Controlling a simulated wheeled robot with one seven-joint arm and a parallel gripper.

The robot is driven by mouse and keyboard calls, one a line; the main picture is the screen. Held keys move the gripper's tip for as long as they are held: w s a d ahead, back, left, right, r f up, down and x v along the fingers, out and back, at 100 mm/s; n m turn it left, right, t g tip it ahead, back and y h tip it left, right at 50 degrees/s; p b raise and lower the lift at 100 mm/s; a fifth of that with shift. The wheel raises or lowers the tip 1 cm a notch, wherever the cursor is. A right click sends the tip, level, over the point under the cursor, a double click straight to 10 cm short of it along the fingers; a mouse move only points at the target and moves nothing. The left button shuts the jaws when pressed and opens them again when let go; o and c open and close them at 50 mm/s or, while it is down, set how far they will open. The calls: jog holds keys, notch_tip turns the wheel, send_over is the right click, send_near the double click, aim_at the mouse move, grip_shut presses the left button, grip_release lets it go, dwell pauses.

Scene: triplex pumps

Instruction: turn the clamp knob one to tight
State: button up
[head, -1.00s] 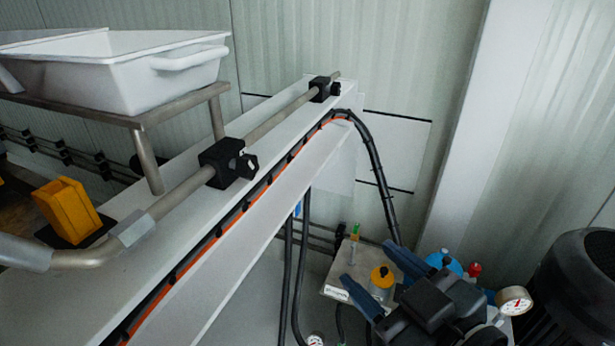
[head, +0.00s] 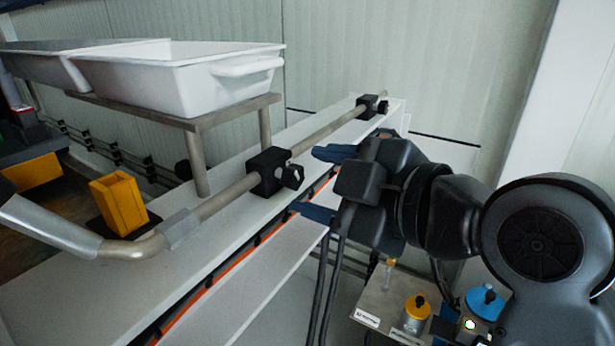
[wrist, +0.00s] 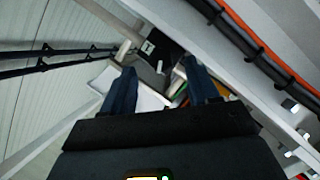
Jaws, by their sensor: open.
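In the head view, a black clamp block (head: 268,171) sits on the steel rail pipe, with a black lobed knob (head: 291,177) on its right side. A second black clamp (head: 367,104) with its own knob (head: 382,107) sits farther along the rail. The knob appears just beyond or between the fingertips, and contact cannot be told.
White bins (head: 225,85) stand on a metal shelf above the rail. A yellow block (head: 120,203) sits at left. A white beam (head: 235,270) with an orange-and-black cable runs below the rail.

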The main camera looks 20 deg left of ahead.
aim_at(288, 175)
jog(key=shift+x, duration=1.3)
jog(key=shift+c, duration=0.3)
jog(key=c, duration=1)
jog(key=shift+r+p, duration=0.1)
jog(key=shift+p, duration=0.25)
